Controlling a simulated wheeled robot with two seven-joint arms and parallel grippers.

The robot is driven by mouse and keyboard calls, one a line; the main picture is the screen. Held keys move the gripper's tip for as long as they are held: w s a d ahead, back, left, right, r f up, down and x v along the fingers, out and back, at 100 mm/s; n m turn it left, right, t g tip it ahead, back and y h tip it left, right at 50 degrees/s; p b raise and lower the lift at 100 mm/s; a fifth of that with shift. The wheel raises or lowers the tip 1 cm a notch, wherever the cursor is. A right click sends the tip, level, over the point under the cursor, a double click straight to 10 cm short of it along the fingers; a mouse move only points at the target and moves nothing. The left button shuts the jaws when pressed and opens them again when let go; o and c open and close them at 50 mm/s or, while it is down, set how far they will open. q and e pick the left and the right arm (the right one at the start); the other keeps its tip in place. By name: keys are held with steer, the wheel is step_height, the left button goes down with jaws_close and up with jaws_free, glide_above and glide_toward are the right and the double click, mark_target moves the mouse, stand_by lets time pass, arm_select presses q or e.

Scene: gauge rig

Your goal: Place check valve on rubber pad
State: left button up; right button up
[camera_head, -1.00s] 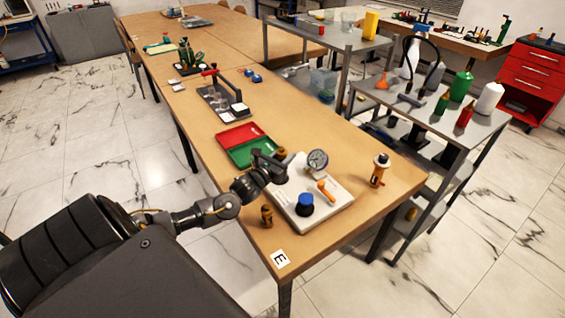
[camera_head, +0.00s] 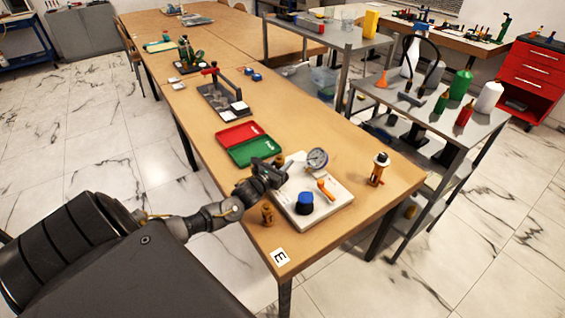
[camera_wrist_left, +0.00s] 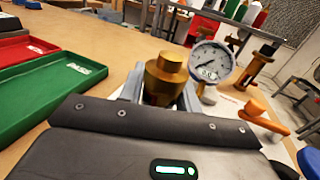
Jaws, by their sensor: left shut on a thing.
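A brass fitting, which looks like the check valve (camera_wrist_left: 165,75), is held between the fingers of my left gripper (camera_wrist_left: 162,96) in the left wrist view. In the head view my left gripper (camera_head: 281,174) is over the left edge of the white rig plate (camera_head: 335,207), and the brass fitting mostly hides behind it. I cannot tell whether the fitting touches anything below. No surface can be clearly picked out as the rubber pad. My right gripper is not in view.
The plate carries a pressure gauge (camera_head: 317,159), an orange lever (camera_head: 326,188) and a blue cap (camera_head: 305,202). A second brass fitting (camera_head: 267,213) stands left of it. A red and green tray (camera_head: 262,150) lies behind. An orange-brass post (camera_head: 379,170) stands right.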

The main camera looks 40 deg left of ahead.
arm_select(q)
steer(key=shift+f, duration=0.2)
steer(key=o, duration=1.1)
steer(key=shift+o, duration=0.2)
steer(key=shift+r, duration=0.1)
steer(key=shift+r, duration=0.2)
steer(key=shift+s+f, duration=0.15)
steer(key=shift+s, duration=0.15)
steer(key=s, duration=1.1)
steer(key=shift+s+d+b, duration=0.2)
steer(key=shift+d+b, duration=0.05)
steer(key=shift+b, duration=0.15)
